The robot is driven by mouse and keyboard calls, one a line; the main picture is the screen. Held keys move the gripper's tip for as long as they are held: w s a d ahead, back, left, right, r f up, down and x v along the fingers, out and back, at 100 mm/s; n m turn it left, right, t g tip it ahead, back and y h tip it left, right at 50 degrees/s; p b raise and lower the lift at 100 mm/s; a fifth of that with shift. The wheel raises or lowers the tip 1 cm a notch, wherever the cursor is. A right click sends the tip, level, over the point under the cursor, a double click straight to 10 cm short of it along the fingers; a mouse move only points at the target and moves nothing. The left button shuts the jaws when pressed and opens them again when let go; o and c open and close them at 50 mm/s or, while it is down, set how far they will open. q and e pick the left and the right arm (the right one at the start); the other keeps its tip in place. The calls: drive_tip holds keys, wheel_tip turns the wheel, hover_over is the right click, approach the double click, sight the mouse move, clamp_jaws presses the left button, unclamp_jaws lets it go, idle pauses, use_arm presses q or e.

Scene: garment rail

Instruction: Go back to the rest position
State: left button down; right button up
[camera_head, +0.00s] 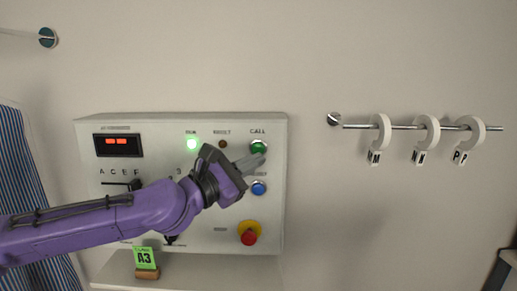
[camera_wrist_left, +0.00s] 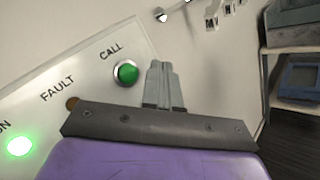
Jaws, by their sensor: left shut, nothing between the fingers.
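My left gripper (camera_head: 252,162) reaches in from the left on its purple arm and is shut with nothing between its fingers. In the head view its fingertips are in front of the control panel (camera_head: 270,215), just below the green CALL button (camera_head: 258,147) and above a blue button (camera_head: 258,188). In the left wrist view the closed fingers (camera_wrist_left: 162,75) are right of the green CALL button (camera_wrist_left: 126,73), apart from it in the picture. Whether they touch the panel I cannot tell. My right gripper is not in view.
A green light (camera_head: 191,143) is lit on the panel. A red emergency knob (camera_head: 249,237) is at lower right. An A3 card (camera_head: 145,258) stands on the ledge below. A rail (camera_head: 400,127) with lettered white hooks is right. Striped cloth (camera_head: 20,165) hangs left.

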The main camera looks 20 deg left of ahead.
use_arm(q)
drive_tip(key=s+a+f+m+g+y, duration=0.1)
drive_tip(key=s+f+m+g+y, duration=0.15)
drive_tip(key=f, duration=1.05)
drive_tip(key=s+f+m+g+y, duration=0.1)
drive_tip(key=f+m+g+y, duration=0.15)
drive_tip(key=f, duration=1.15)
drive_tip(key=s+a+f+m+g+y, duration=0.1)
drive_tip(key=s+f+m+g+y, duration=0.15)
drive_tip(key=f, duration=1.05)
drive_tip(key=s+a+f+m+g+y, duration=0.2)
drive_tip(key=s+a+f+m+g, duration=0.1)
drive_tip(key=s+f, duration=0.8)
drive_tip(key=s+a+f+m+g+y+b, duration=0.1)
drive_tip(key=s+a+f+m+g+y, duration=0.2)
drive_tip(key=s+f, duration=0.7)
drive_tip(key=s+a+m, duration=0.2)
drive_tip(key=s+a, duration=0.2)
drive_tip(key=s, duration=0.3)
drive_tip(key=shift+s+a+f, duration=0.3)
drive_tip(key=shift+a+f, duration=0.05)
drive_tip(key=shift+a, duration=0.05)
drive_tip(key=shift+m+g+y, duration=0.25)
idle(0.6)
